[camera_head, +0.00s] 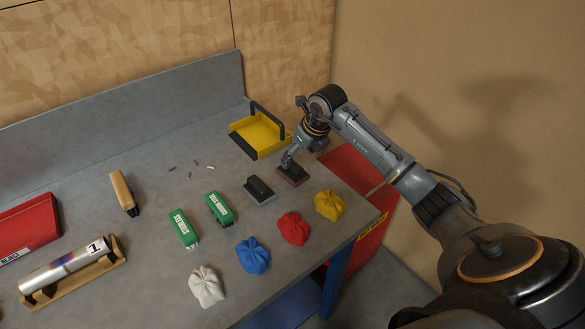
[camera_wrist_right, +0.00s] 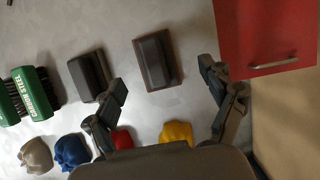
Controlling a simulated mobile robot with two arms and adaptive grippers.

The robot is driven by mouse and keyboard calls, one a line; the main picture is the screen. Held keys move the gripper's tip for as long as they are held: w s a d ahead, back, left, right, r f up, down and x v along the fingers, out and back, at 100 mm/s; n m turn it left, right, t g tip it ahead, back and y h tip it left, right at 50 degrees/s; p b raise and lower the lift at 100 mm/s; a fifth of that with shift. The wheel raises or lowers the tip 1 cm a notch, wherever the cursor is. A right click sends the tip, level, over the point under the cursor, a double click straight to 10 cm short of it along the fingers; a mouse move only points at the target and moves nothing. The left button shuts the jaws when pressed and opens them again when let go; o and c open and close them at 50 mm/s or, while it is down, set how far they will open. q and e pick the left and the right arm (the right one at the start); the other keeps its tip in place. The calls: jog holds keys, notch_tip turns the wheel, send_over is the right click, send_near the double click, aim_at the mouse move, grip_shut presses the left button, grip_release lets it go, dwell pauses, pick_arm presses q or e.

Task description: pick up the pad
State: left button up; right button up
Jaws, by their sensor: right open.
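A dark pad with a reddish-brown edge (camera_head: 293,177) lies on the grey bench near its right edge. It also shows in the right wrist view (camera_wrist_right: 157,58), lying flat between and beyond my fingertips. A second dark grey block (camera_head: 260,191) lies just left of it, and also shows in the wrist view (camera_wrist_right: 90,76). My right gripper (camera_head: 287,164) is over the brown-edged pad in the head view. In the wrist view its two fingers (camera_wrist_right: 163,80) are spread wide with nothing between them in their grip. My left gripper is not in view.
A yellow tray (camera_head: 244,139) with a black handle stands behind. Green brushes (camera_head: 183,229), a tan-handled brush (camera_head: 122,191) and crumpled cloths (camera_head: 252,256) lie on the bench (camera_head: 150,285). A metal cylinder (camera_head: 65,266) rests left. A red cabinet (camera_head: 350,172) stands beside the bench.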

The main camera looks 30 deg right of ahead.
aim_at(293, 164)
jog(key=shift+w+a+f+p, duration=0.15)
jog(key=shift+f+p, duration=0.2)
jog(key=shift+f, duration=0.1)
jog(key=x, duration=0.1)
jog(key=p+x, duration=0.1)
jog(key=x, duration=0.1)
jog(key=shift+a+f+p, duration=0.3)
jog(key=shift+w+f, duration=0.25)
jog(key=shift+f, duration=0.25)
jog(key=c, duration=1.3)
